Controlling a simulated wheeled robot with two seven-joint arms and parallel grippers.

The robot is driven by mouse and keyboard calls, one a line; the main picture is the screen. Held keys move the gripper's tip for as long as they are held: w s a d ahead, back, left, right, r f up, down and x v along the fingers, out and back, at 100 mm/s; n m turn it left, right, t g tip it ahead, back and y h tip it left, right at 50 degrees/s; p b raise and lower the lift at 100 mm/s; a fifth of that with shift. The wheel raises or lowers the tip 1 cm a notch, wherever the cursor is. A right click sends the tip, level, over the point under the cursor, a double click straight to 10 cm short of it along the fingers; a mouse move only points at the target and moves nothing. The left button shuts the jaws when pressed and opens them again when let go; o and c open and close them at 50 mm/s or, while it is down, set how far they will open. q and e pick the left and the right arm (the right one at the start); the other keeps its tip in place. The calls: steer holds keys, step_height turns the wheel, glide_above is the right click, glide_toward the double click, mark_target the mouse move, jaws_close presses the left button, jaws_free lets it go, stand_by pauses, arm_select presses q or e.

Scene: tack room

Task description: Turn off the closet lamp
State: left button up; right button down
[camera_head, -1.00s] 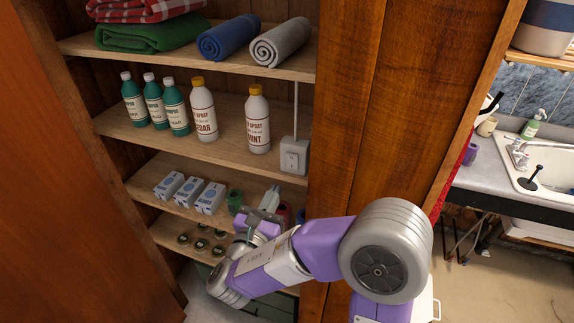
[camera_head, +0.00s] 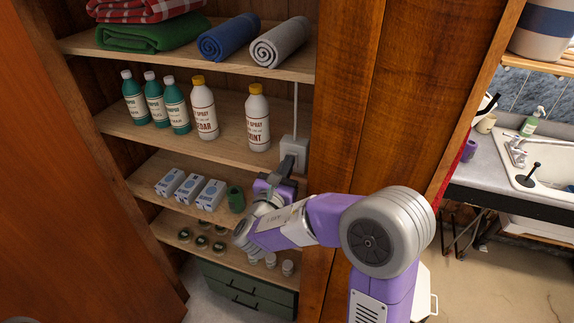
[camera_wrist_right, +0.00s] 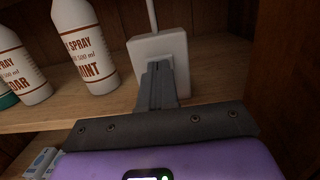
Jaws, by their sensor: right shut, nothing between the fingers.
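A white switch box (camera_head: 295,148) with a cord rising from it is on the closet's right side, at the bottle shelf. It also shows in the right wrist view (camera_wrist_right: 160,47). My right gripper (camera_head: 287,166) is shut and empty, its fingertips in front of the box's lower part. In the right wrist view the closed fingers (camera_wrist_right: 160,75) overlap the box and hide its rocker. I cannot tell whether they touch it. No lamp is visible. My left gripper is not in view.
Spray bottles (camera_head: 257,120) stand left of the box on the same shelf (camera_head: 225,150). Rolled towels (camera_head: 282,43) lie above. The closet's wooden side panel (camera_head: 345,100) is close on the right.

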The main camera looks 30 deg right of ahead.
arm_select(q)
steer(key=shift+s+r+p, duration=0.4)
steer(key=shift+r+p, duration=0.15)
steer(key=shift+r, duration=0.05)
arm_select(e)
steer(key=s+a+r+g+y, duration=0.1)
steer(key=s+a+r, duration=0.1)
steer(key=s+a, duration=0.6)
steer(key=shift+s+a+r, duration=0.25)
steer(key=shift+s+a, duration=0.15)
steer(key=shift+a, duration=0.8)
